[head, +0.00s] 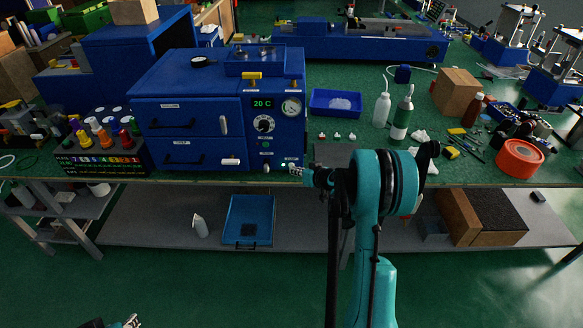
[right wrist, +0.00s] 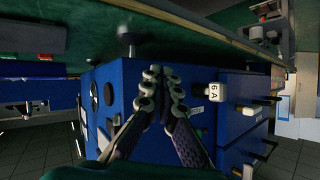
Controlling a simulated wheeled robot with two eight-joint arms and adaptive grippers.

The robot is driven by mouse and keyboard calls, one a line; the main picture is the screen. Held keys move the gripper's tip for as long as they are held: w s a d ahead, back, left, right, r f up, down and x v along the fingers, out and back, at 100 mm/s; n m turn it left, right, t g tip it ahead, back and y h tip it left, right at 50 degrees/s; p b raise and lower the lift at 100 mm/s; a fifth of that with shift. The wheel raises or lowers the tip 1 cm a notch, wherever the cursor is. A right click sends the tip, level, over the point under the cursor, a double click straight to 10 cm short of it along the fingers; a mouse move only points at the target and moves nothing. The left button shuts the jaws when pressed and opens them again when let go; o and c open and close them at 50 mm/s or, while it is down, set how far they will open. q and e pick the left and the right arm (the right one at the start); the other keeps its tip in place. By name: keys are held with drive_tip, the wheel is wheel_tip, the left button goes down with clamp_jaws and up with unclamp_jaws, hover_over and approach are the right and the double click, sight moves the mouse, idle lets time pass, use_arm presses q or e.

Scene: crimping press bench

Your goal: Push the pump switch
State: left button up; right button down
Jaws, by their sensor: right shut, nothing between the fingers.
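The blue cabinet machine (head: 215,110) stands on the green bench. Its front panel has a display, a dial (head: 263,124) and a gauge (head: 291,107). My right gripper (head: 296,171) is shut and empty at the panel's lower right corner; contact cannot be told. In the right wrist view its fingers (right wrist: 162,76) lie together before the blue front, beside a white block marked 6A (right wrist: 214,91). My left gripper (head: 131,322) barely shows at the bottom left, its fingers unclear.
A rack of coloured-handled tools (head: 100,155) stands left of the machine. The bench's front edge runs just below my right gripper.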

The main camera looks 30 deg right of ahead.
drive_tip(key=s+a+b, duration=0.1)
drive_tip(key=s+a, duration=0.2)
drive_tip(key=s, duration=0.2)
drive_tip(key=shift+s, duration=0.15)
idle(0.4)
drive_tip(key=shift+a, duration=0.1)
drive_tip(key=s+a+r+n+g, duration=0.15)
drive_tip(key=s+a+r, duration=0.25)
drive_tip(key=a, duration=0.4)
drive_tip(key=s+a+r+m+g, duration=0.1)
drive_tip(key=s+a+r+g, duration=0.1)
drive_tip(key=s+a+r, duration=0.4)
drive_tip(key=s+a+g, duration=0.1)
drive_tip(key=s+a, duration=0.2)
drive_tip(key=s, duration=0.4)
drive_tip(key=s+a+f+g+h, duration=0.1)
drive_tip(key=s+a, duration=0.3)
drive_tip(key=s, duration=0.4)
drive_tip(key=shift+s+a+n, duration=0.2)
drive_tip(key=shift+s+n, duration=0.05)
drive_tip(key=shift+n, duration=0.2)
